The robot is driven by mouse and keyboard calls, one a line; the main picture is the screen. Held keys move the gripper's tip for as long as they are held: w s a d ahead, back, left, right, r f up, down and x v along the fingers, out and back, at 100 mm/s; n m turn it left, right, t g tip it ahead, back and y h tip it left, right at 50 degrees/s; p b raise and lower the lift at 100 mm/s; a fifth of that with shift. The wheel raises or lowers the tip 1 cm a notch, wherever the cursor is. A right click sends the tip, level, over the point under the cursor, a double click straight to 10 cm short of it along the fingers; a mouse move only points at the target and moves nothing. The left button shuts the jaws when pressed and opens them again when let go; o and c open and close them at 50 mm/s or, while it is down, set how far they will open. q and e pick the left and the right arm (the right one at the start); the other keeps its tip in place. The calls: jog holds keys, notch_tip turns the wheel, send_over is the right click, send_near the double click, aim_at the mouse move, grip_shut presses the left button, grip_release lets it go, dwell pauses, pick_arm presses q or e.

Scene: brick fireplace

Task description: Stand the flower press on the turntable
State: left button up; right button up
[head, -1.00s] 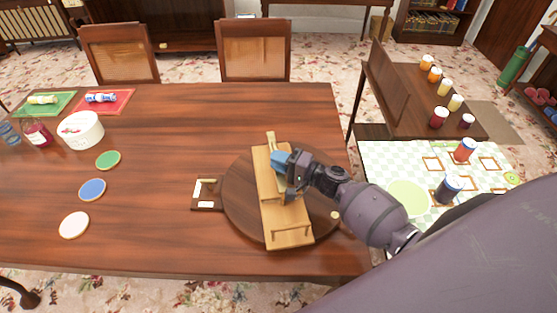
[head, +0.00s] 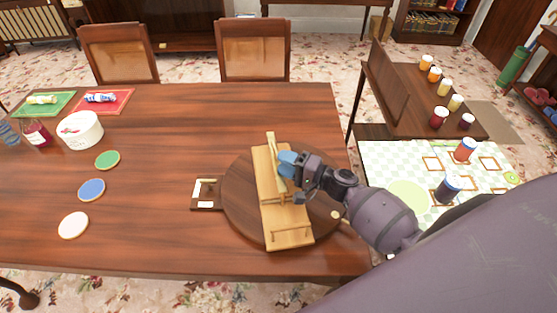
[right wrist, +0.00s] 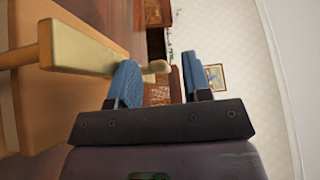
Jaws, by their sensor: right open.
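The flower press, a light wooden device (head: 287,228) with a handle bar at its near end and an upright post at its far end, rests on the round dark turntable (head: 238,205). The right wrist view shows part of its wood (right wrist: 85,40) at the left, with a bar reaching toward the fingers. My right gripper (head: 291,179) is beside the press's right side, low over it. Whether a finger touches the wood I cannot tell. My left gripper is out of view.
A small dark board (head: 205,203) sits left of the turntable. Green, blue and white discs, a white tub (head: 81,130) and a red jar (head: 37,133) are farther left. A checked side table (head: 400,165) with cans is at right.

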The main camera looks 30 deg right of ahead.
jog(key=b+v, duration=0.1)
jog(key=v, duration=0.8)
jog(key=shift+s+d, duration=0.25)
